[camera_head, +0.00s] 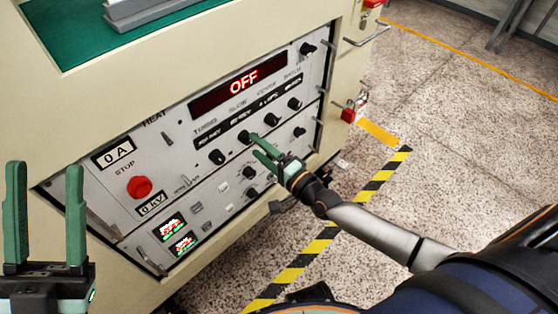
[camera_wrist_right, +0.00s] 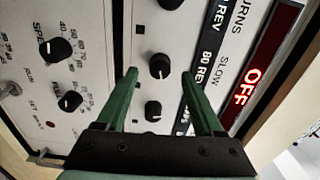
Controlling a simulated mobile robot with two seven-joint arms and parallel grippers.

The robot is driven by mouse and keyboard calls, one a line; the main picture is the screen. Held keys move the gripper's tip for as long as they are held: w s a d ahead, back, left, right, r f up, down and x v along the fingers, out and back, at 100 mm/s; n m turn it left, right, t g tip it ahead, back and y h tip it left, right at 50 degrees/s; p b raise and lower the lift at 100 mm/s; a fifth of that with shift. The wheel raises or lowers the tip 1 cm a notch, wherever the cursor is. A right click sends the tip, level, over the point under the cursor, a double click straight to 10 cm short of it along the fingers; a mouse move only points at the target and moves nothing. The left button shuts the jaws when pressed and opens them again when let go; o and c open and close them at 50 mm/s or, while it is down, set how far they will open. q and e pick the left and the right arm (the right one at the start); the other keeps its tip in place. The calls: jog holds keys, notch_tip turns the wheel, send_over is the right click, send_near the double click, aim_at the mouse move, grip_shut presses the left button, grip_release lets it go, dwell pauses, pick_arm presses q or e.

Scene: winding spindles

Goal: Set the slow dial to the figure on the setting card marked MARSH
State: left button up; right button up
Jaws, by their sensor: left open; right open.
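The slow dial is a black knob (camera_head: 244,137) on the grey panel, below the word SLOW. In the right wrist view the slow dial (camera_wrist_right: 159,65) shows between the two fingertips, beneath its SLOW and 80 REV labels. My right gripper (camera_head: 254,146) is open in front of it, green fingers pointing at the panel; it also shows in the right wrist view (camera_wrist_right: 160,78). I cannot tell whether a finger touches the knob. The dial's pointer is too small to read. My left gripper (camera_head: 45,168) is open and empty at the far left. No card marked MARSH is visible.
A red display (camera_head: 243,84) reads OFF above the row of knobs. Other black knobs (camera_head: 217,157) (camera_head: 271,118) flank the slow dial. A red stop button (camera_head: 139,187) is at left. Metal handles (camera_head: 367,36) stick out at right. Speckled floor (camera_head: 460,120) is clear.

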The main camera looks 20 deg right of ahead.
jog(key=p+v, duration=0.1)
jog(key=v, duration=0.8)
jog(key=shift+s+p, duration=0.25)
jog(key=shift+p, duration=0.05)
jog(key=shift+d, duration=0.1)
